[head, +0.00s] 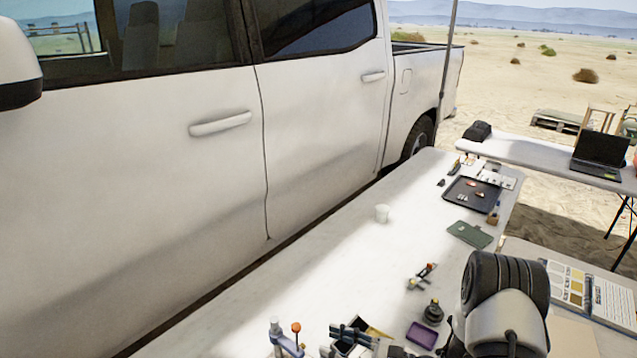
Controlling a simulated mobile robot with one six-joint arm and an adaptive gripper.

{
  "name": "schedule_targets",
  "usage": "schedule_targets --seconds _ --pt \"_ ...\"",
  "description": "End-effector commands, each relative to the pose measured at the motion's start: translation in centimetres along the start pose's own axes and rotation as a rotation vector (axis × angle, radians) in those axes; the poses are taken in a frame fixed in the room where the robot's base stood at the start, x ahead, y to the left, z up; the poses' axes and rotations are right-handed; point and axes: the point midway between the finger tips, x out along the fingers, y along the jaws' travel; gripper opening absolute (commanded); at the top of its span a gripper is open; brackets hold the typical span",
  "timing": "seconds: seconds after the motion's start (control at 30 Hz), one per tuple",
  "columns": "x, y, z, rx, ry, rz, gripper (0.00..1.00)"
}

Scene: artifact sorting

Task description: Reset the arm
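Part of my arm (505,290), a dark ribbed cylinder with a grey casing, shows at the lower right over the near end of the long white table (300,290). Dark parts beside and below it run off the bottom edge. They may belong to my gripper, but I cannot make out fingertips, and whether it is open or shut or holds anything does not show.
Several small tools, a black knobbed item (432,313) and a purple tray (421,335) lie near my arm. A white pickup truck (150,190) borders the table's left.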

Motion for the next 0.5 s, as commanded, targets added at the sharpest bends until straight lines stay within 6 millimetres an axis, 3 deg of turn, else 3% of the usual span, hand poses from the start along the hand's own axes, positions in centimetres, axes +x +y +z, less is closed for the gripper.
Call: schedule_targets --seconds 0.2,0.37,0.5 --pt "1.1 4.6 8.5 -0.244 0.101 0.302 0.41" --pt "0.0 9.2 13.0 -0.456 0.215 0.527 0.41" --pt "-2.0 12.8 15.8 -0.655 0.331 0.703 0.41"
